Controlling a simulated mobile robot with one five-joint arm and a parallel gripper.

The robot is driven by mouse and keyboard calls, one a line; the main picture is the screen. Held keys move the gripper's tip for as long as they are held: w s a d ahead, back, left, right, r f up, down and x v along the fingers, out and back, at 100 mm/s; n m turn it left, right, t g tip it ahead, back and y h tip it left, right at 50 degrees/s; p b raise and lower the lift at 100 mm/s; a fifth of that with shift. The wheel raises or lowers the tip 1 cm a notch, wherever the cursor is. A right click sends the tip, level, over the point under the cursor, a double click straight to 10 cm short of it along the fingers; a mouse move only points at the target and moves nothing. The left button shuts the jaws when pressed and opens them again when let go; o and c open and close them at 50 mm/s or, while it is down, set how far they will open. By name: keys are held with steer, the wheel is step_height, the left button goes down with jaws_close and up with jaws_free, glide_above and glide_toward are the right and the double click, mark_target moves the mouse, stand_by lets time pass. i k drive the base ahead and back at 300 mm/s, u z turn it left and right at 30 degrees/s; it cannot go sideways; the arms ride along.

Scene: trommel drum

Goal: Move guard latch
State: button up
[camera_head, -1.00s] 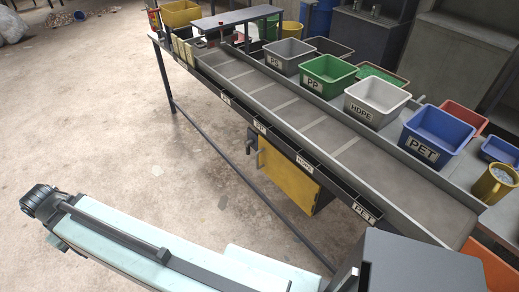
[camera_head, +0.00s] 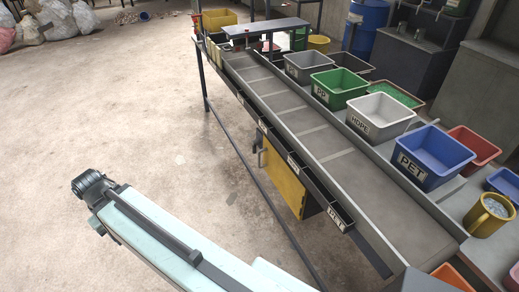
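A yellow guard panel (camera_head: 284,178) hangs under the sorting conveyor, in the middle of the head view. A small dark handle-like part (camera_head: 258,150) stands at its left edge; I cannot tell whether this is the guard latch or how it is set. My light blue arm link with a dark joint at its far end crosses the lower left, well apart from the panel. My gripper does not show in this view.
The long conveyor (camera_head: 335,160) runs from back left to front right. Labelled bins, including green PP (camera_head: 335,92) and blue PET (camera_head: 430,160), line its far side. A dark leg and lower rail stand before the panel.

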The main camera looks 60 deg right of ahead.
mark_target(255, 142)
steer(key=u, duration=0.1)
steer(key=i, duration=0.95)
steer(key=z, duration=0.05)
